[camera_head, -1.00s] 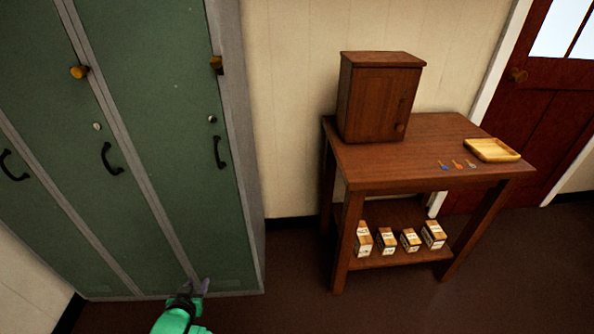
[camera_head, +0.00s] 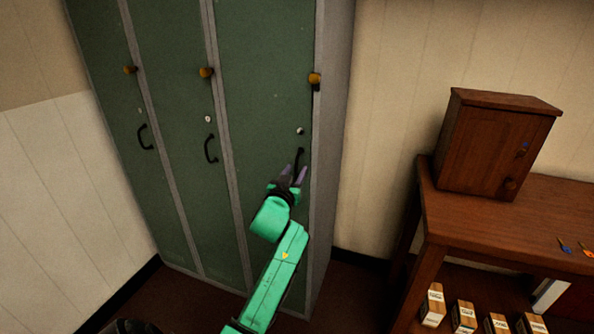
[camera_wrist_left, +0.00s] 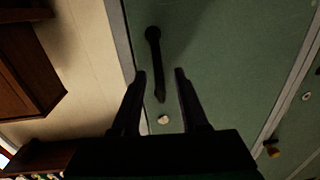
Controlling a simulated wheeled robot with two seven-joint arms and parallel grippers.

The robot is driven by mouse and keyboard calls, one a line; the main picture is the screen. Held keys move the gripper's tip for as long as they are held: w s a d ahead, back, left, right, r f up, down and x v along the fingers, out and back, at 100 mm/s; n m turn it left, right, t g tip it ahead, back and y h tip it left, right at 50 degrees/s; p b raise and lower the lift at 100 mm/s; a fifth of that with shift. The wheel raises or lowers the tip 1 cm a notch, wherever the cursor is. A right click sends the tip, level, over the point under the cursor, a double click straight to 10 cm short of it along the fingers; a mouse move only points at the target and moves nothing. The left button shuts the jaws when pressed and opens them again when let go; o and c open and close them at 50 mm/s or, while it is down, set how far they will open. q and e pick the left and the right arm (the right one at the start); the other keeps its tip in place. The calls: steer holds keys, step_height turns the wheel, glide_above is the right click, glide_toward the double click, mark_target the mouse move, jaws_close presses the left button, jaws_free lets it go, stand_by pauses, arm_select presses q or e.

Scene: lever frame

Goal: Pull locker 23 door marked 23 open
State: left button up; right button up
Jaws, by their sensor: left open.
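A tall green locker cabinet with three closed doors stands at the left; no number is readable, so I cannot tell which is marked 23. The right-hand door (camera_head: 262,110) has a black bar handle (camera_head: 299,158), with a round lock (camera_head: 300,131) above it. My left gripper (camera_head: 294,175) is at this handle, open, partly hiding its lower end. In the left wrist view the handle (camera_wrist_left: 154,60) extends between the open fingers (camera_wrist_left: 160,76), which are not closed on it. The middle door (camera_head: 178,120) and left door (camera_head: 112,120) have similar handles. My right gripper is not in view.
Yellow-brown knobs (camera_head: 314,79) sit high on the locker. A wooden table (camera_head: 470,222) stands at the right with a small brown cabinet (camera_head: 480,145), small coloured keys (camera_head: 565,248) and boxes (camera_head: 433,305) on its lower shelf. Bare wall separates locker and table.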

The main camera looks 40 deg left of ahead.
arm_select(q)
steer(key=shift+w+a, duration=0.2)
steer(key=shift+w, duration=0.3)
jaws_close()
stand_by(1.1)
